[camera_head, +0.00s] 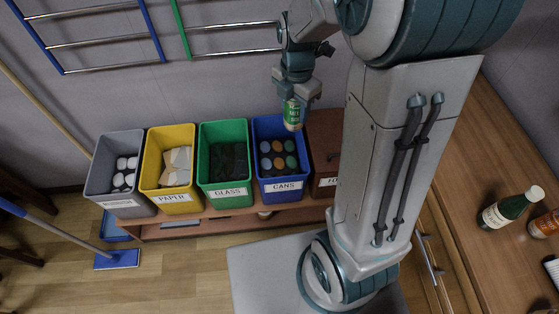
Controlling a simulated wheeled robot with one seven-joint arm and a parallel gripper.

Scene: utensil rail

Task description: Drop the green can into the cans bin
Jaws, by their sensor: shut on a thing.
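A green can (292,116) with a pale end is held upright in my gripper (293,100). The gripper is shut on its upper part, and the can's lower part shows below the fingers. The blue cans bin (262,130), labelled CANS, stands on a low wooden bench with several round can tops inside. In the picture the held can overlaps the right rim of the blue bin. Its height above the rim is hard to tell from this single view.
Left of the blue bin stand a green GLASS bin (223,127), a yellow PAPER bin (171,131) and a grey bin (106,145). A brown bin (323,127) adjoins on the right, partly hidden by my arm.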

